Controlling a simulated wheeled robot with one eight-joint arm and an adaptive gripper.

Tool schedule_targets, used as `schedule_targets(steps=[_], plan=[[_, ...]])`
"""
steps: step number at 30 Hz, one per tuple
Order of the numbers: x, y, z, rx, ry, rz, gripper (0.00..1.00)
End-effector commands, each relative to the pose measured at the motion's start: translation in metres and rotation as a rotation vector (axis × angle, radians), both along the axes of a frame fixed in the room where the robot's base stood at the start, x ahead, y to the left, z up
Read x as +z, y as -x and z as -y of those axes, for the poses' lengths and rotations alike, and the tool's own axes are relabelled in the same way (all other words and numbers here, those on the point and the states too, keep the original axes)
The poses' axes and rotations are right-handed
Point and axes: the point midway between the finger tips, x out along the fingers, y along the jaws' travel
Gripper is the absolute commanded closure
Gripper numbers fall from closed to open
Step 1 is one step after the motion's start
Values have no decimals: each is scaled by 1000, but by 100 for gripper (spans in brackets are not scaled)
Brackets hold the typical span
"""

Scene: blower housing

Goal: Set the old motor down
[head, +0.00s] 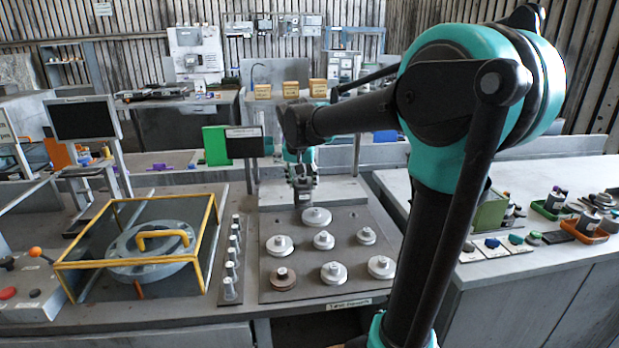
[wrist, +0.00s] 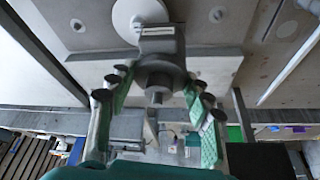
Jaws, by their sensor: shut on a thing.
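My gripper (head: 303,176) is at the back of the grey plate (head: 345,282) with round pale discs, pointing down. It is shut on the old motor (wrist: 160,68), a grey cylinder with a short shaft and a pale label. In the wrist view, the green-padded fingers of my gripper (wrist: 158,98) stand on either side of the motor. In the head view the motor is small and dark below the fingers. I cannot tell whether it touches the plate. A pale disc (head: 316,217) lies just in front of it.
A yellow frame (head: 142,262) surrounds a round grey housing (head: 150,250) at the left. A row of small metal posts (head: 231,270) stands between it and the plate. At the right, another bench holds an orange tray (head: 587,232) and small parts. A monitor (head: 84,119) stands back left.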

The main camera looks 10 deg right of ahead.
Motion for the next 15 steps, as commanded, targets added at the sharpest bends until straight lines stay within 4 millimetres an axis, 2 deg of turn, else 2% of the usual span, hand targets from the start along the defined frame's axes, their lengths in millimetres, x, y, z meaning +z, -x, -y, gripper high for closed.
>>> schedule_targets(steps=[3, 15], plan=[[0, -30, 10, -4, -1, 0, 96], [0, -115, 37, -1, -1, 1, 96]])
